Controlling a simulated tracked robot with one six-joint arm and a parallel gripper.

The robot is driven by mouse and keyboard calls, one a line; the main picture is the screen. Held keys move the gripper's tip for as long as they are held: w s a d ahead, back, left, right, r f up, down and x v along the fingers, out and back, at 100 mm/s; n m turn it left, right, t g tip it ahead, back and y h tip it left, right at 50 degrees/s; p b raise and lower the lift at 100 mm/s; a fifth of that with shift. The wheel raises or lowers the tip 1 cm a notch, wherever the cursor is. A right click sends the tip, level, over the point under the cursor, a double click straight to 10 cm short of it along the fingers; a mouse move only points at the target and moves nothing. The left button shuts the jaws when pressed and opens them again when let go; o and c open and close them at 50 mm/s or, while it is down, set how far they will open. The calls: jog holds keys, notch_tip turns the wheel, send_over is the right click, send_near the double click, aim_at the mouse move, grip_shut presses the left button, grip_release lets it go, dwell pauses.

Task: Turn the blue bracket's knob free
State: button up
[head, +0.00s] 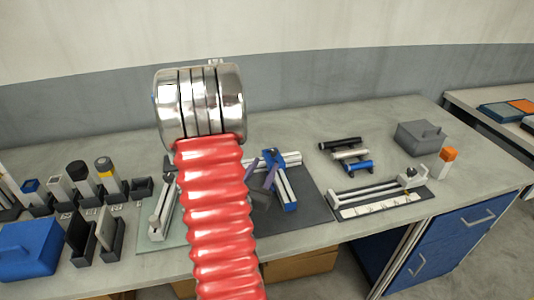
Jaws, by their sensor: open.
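The blue bracket (284,157) sits on a pale rail fixture on a dark mat, in the middle of the bench in the head view. A blue block (290,207) is at the rail's near end. Two slim purplish bars, seemingly the fingers of my gripper (261,170), stand apart just left of the bracket. They look open and empty; whether they touch the bracket I cannot tell. My red ribbed arm and its chrome joint hide the rest of the gripper and the left part of the fixture. I cannot make out the bracket's knob.
Black, silver and blue cylinders (350,155) lie right of the fixture. Beyond are a slide rail on a dark base (383,203), a grey box (419,136) and an orange-topped block (447,162). Left are upright holders and a blue box (28,252). Bare bench (300,115) lies behind.

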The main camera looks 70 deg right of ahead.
jog(key=a+r+m+g+y, duration=0.4)
jog(key=a+r+m+g, duration=0.1)
jog(key=a+r+m, duration=0.35)
jog(key=w+a+f+m+t+y, duration=0.1)
jog(key=w+a+m+t+y, duration=0.35)
jog(key=a, duration=0.85)
jog(key=w+a+f+m+t+y, duration=0.1)
jog(key=w+a+m+t+y, duration=0.4)
jog(key=a, duration=0.8)
jog(key=w+a+r+t+y, duration=0.1)
jog(key=w+a+r+y, duration=0.1)
jog(key=a, duration=0.6)
jog(key=w+a+r+n+t+y, duration=0.1)
jog(key=w+a+r+y, duration=0.1)
jog(key=a, duration=0.7)
jog(key=shift+w+r+n+t+y, duration=0.35)
jog(key=shift+w+r, duration=0.2)
jog(key=shift+w, duration=0.35)
jog(key=shift+c, duration=0.4)
jog(key=shift+c, duration=1)
